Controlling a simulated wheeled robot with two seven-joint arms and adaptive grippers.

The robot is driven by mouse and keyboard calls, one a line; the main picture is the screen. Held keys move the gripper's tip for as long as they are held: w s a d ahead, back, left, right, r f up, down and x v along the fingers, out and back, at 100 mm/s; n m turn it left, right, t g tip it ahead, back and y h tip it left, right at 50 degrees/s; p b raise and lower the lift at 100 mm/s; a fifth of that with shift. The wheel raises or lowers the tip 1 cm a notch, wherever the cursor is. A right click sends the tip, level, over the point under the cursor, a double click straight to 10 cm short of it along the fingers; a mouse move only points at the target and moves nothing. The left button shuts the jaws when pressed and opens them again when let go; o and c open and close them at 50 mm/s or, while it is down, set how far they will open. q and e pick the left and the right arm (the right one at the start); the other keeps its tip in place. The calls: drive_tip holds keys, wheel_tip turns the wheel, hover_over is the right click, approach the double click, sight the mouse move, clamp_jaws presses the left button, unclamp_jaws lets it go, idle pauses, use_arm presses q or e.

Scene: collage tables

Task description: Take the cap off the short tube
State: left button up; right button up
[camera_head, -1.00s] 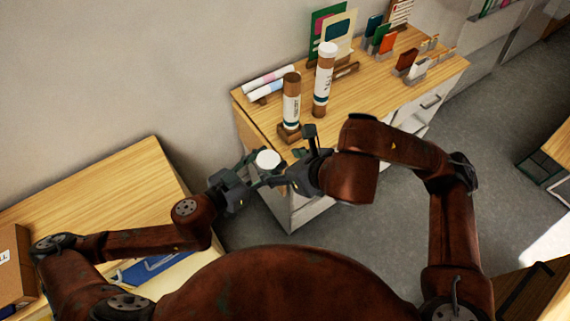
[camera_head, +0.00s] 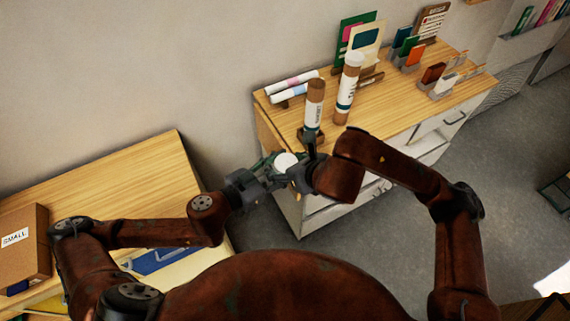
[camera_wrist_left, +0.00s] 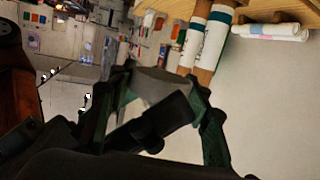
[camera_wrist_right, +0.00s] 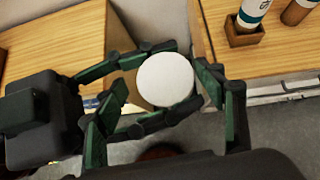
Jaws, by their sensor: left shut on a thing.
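The short tube (camera_head: 286,161) shows mainly as a round white top between my two grippers, in front of the far table. The right wrist view looks down on this white top (camera_wrist_right: 165,80), and the left wrist view shows a greyish side (camera_wrist_left: 155,84). Most of its body is hidden. My left gripper (camera_head: 272,172) is shut on it from the left. My right gripper (camera_wrist_right: 165,95) is open, its green fingers on either side of the white top, with small gaps visible. The cap's seam cannot be made out.
On the far table (camera_head: 400,105) stand a tall white-capped tube (camera_head: 349,85) and a brown-topped tube (camera_head: 313,105) in a wooden holder (camera_head: 308,138). Two rolls (camera_head: 291,84) lie behind. A box marked SMALL (camera_head: 22,245) is on the left table (camera_head: 120,190).

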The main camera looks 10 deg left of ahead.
drive_tip(key=shift+s+a, duration=0.1)
drive_tip(key=shift+s, duration=0.05)
drive_tip(key=c, duration=1)
use_arm(q)
drive_tip(key=o, duration=1.4)
